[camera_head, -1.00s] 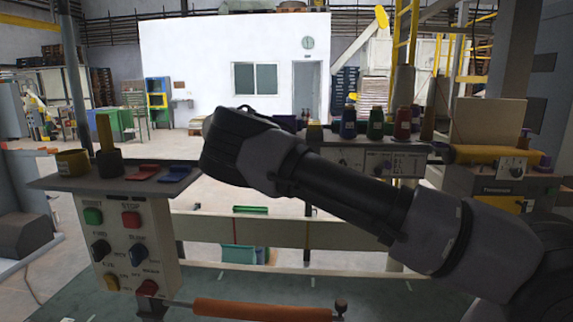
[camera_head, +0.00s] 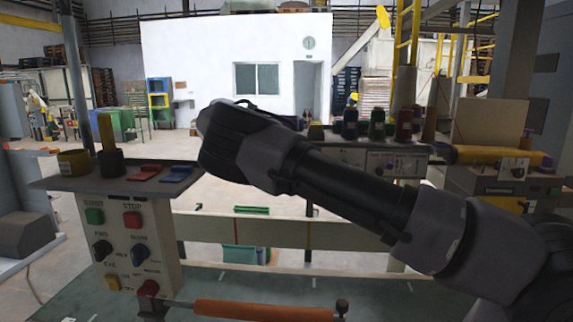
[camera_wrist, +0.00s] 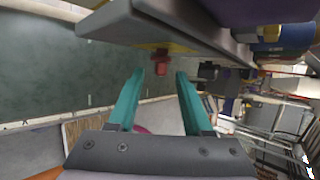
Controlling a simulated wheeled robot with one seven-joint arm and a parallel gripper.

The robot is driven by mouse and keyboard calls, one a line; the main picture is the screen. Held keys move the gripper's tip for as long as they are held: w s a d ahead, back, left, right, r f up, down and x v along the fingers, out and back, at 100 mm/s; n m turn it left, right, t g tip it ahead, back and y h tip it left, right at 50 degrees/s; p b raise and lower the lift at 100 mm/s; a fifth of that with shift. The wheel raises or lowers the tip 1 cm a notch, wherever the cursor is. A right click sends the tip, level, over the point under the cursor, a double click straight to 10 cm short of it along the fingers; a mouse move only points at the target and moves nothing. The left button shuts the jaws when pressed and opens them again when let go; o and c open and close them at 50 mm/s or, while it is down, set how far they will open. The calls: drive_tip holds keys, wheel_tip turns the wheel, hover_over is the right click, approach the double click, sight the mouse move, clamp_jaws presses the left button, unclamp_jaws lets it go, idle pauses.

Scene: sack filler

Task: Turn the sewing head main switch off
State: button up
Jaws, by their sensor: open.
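In the wrist view a small red switch handle (camera_wrist: 161,67) on a yellow plate sits under the edge of a grey housing (camera_wrist: 185,25). I take it for the main switch; its lettering and exact setting cannot be read. My gripper (camera_wrist: 160,73) is open, with its two teal fingers pointing towards the red handle, one to each side in the picture. The handle looks beyond the fingertips, and I see no contact. In the head view my gripper is hidden behind my arm, and this red handle does not show.
In the head view a push-button panel (camera_head: 132,238) stands at the left under a grey shelf (camera_head: 115,181). An orange roller (camera_head: 262,310) lies along the front.

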drive_tip(key=v, duration=0.6)
